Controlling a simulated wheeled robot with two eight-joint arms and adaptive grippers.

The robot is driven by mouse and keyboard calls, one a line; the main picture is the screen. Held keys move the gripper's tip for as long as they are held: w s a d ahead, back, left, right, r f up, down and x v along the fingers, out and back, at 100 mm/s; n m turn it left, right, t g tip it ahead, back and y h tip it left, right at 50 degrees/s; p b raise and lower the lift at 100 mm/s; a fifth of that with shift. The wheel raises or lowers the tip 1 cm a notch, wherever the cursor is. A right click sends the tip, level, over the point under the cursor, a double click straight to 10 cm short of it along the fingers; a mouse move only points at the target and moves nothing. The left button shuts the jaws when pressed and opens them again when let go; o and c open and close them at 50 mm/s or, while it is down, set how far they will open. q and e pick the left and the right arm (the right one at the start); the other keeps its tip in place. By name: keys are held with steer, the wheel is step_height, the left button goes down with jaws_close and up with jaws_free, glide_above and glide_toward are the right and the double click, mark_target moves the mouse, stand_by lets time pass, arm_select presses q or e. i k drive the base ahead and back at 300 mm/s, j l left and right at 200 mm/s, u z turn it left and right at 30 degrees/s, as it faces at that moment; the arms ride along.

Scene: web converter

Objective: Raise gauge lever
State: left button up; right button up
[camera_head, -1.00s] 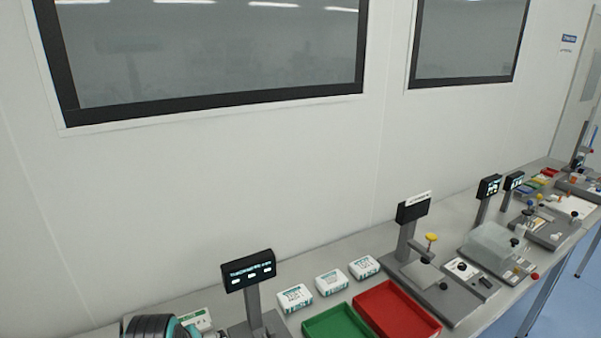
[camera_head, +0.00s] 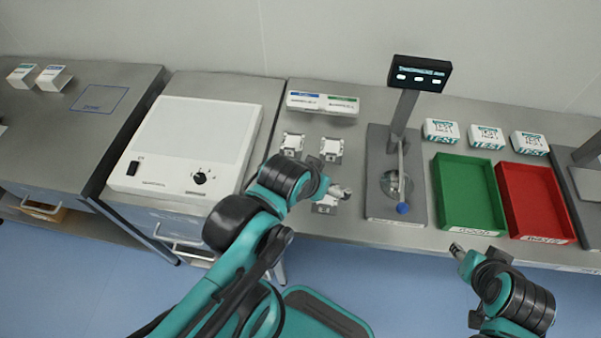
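The gauge stands on a grey base plate (camera_head: 377,208) at the middle of the bench, with a post and a black display (camera_head: 420,74) on top. Its lever (camera_head: 401,165) is a thin rod along the post, ending low at the front in a blue knob (camera_head: 403,208). My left gripper (camera_head: 345,192) is left of the gauge, over small white-and-grey pieces, apart from the knob; its fingers are too small to read. My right gripper (camera_head: 456,249) is at the bench's front edge below the green tray, touching no lever; its opening is unclear.
A green tray (camera_head: 440,188) and a red tray (camera_head: 507,199) lie right of the gauge, with white TEST boxes (camera_head: 487,138) behind. Small white-and-grey pieces (camera_head: 331,149) lie left of it. A white light box (camera_head: 185,145) stands farther left.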

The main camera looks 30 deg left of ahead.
mark_target(397, 183)
steer(key=k+u, duration=0.4)
steer(key=k+j+u, duration=0.15)
steer(key=u, duration=0.2)
